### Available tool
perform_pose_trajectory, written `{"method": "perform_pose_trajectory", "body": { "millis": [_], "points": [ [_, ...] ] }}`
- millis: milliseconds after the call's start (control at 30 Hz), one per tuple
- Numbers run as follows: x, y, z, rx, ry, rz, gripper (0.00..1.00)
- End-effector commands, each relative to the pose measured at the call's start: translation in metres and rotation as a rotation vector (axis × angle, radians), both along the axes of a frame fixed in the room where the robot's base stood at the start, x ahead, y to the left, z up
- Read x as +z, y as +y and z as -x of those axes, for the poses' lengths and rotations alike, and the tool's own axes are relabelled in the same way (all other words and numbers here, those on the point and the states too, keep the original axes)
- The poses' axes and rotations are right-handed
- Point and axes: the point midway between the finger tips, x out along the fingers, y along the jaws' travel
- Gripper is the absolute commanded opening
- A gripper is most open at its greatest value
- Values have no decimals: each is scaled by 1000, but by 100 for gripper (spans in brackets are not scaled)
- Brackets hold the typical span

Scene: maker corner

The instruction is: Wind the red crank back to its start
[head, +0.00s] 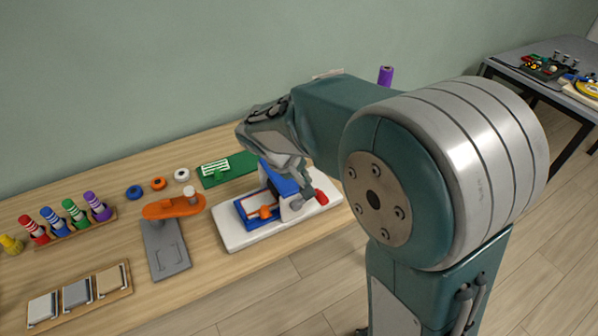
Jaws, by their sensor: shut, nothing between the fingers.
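The red crank (321,197) shows as a small red knob at the right side of a blue and white device. The device stands on a white base board (237,238) near the table's right end. It has a blue frame (250,219) with an orange part (264,212) inside. My gripper (303,177) is shut and empty, pointing down just above and left of the red knob. I cannot tell whether it touches the device. My arm hides what lies behind it, and the crank's arm is mostly hidden.
Left of the device are an orange-topped grey stand (167,250), a green board (228,170) and several colored rings. Further left are a rack of colored cylinders (75,228) and a tray of flat plates (80,297). A second table (515,67) stands far right. Floor is open in front.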

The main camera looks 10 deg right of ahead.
Motion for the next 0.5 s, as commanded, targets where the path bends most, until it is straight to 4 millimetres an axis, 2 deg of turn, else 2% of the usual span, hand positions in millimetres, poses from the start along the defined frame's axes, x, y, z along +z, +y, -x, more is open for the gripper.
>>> {"method": "perform_pose_trajectory", "body": {
  "millis": [300, 500],
  "points": [
    [-53, -26, -8, -3, 4, 1, 0],
    [-72, -35, -12, 0, 1, 0, 0]
  ]
}}
